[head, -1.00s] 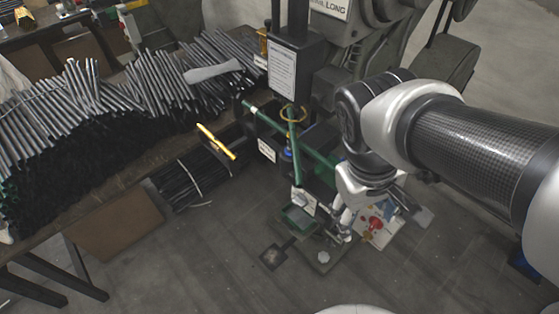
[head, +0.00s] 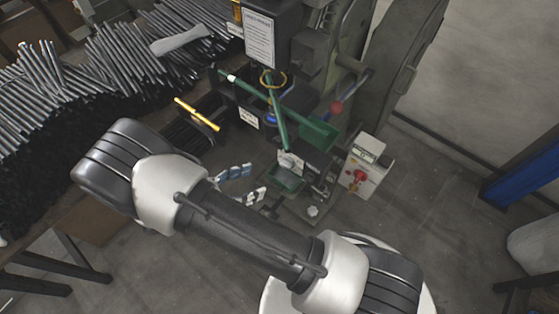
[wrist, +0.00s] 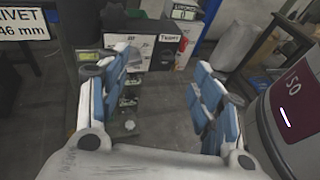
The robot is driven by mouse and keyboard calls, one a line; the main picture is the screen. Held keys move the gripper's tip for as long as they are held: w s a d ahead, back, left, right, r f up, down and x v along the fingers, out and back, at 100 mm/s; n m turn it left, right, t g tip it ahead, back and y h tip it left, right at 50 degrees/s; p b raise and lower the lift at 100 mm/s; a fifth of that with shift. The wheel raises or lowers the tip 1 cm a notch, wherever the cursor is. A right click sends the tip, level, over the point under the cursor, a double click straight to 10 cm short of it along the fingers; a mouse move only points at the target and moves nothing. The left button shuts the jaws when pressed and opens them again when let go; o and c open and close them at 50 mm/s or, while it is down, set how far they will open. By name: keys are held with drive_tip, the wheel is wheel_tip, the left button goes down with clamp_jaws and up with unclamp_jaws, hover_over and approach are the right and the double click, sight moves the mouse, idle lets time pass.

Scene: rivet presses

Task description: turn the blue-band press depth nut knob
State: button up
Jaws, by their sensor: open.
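The press (head: 262,35) stands at top centre of the head view, with a dark head carrying a white notice. A small blue band (head: 271,115) shows low on its middle column, below a yellow ring (head: 273,79). I cannot tell for certain which part is the depth nut knob. A grey round knob (head: 312,211) sits low on the base plate; a similar one shows between the fingers in the wrist view (wrist: 129,125). My gripper (head: 243,184) is open and empty, left of the press's lower front, apart from it. Its blue-padded fingers also show in the wrist view (wrist: 163,100).
Green bars (head: 277,122) and a green tray (head: 318,131) flank the column. A red ball lever (head: 336,108) and a white control box (head: 367,165) with a red button stand right. Bundled rods (head: 130,66) cover the bench at left.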

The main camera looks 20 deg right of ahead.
wheel_tip(320, 180, down, 9)
drive_tip(key=s+a+n+t, duration=0.2)
drive_tip(key=n+t, duration=0.4)
drive_tip(key=n, duration=0.1)
drive_tip(key=b, duration=0.1)
approach(284, 166)
drive_tip(key=shift+t, duration=0.4)
drive_tip(key=x, duration=0.9)
drive_tip(key=shift+d+f, duration=0.25)
drive_tip(key=shift+c, duration=0.6)
drive_tip(key=c, duration=0.9)
